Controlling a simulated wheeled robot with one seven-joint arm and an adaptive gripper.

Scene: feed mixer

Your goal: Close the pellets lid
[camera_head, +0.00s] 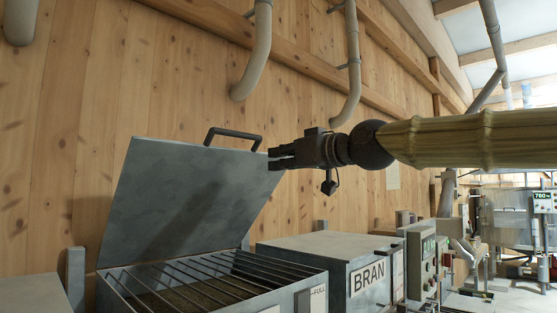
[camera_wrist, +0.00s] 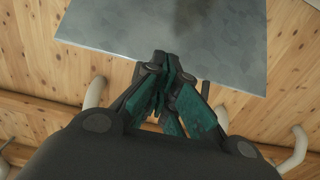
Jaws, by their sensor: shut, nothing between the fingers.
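A grey metal lid (camera_head: 175,200) stands raised and leaning back on its bin (camera_head: 215,300), with a dark bar handle (camera_head: 232,133) on its upper edge. I take it for the pellets lid; no pellets label is readable. The bin's open top shows dark bars over brownish contents. My gripper (camera_head: 273,159) is shut and empty, its fingertips at the lid's upper right edge. In the wrist view the lid (camera_wrist: 165,30) fills the top middle, and my gripper (camera_wrist: 162,62) overlaps its edge; whether they touch is unclear.
A closed bin marked BRAN (camera_head: 330,248) stands to the right, then a control box (camera_head: 425,255). Grey posts stand beside the bins. Pipes (camera_head: 253,55) hang along the wooden wall (camera_head: 90,100) behind. The space above the bin's grate is free.

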